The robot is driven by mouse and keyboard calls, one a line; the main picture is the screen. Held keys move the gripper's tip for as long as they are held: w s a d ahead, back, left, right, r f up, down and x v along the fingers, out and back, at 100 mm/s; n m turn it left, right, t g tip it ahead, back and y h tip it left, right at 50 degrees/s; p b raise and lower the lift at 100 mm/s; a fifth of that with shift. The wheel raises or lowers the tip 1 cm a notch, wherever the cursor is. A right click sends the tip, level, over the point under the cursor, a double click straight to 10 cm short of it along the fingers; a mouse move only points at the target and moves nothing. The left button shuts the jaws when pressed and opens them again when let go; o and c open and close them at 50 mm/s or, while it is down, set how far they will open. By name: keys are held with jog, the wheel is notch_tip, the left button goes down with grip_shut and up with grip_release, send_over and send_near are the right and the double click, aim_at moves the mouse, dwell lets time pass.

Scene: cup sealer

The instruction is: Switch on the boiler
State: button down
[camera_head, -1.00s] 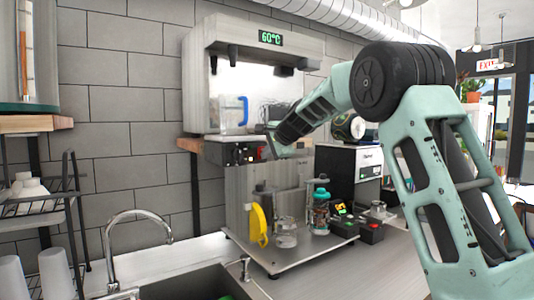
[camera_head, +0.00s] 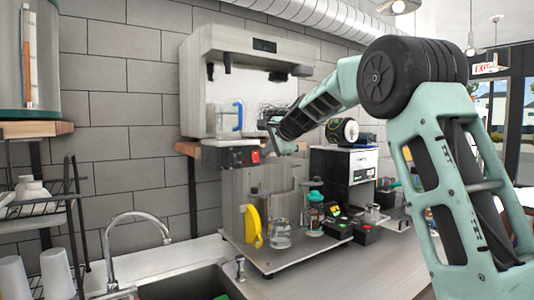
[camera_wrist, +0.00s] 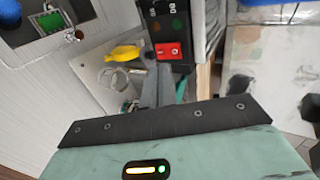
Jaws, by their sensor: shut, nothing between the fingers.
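The boiler (camera_head: 215,100) is a grey-and-white machine on a wooden wall shelf, and its display (camera_head: 265,46) is dark. Below its left part is a black control box (camera_head: 228,156) with a red switch (camera_head: 256,156). The switch also shows in the wrist view (camera_wrist: 168,50), at top centre. My gripper (camera_head: 272,135) is shut and empty, just above and right of the switch in the head view. In the wrist view its grey fingertips (camera_wrist: 152,85) lie just below the switch. I cannot tell whether they touch it.
A metal tray (camera_head: 270,265) under the boiler holds a yellow banana-shaped thing (camera_head: 251,226), a glass jar (camera_head: 281,235) and a teal-capped bottle (camera_head: 314,212). A sink with a faucet (camera_head: 135,215) is in front, left. A black-and-white machine (camera_head: 343,165) stands right.

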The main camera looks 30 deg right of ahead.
jog(key=b+v, duration=0.2)
jog(key=v, duration=0.7)
jog(key=shift+w+r+b, duration=0.15)
jog(key=shift+r+b, duration=0.15)
jog(key=shift+b, duration=0.05)
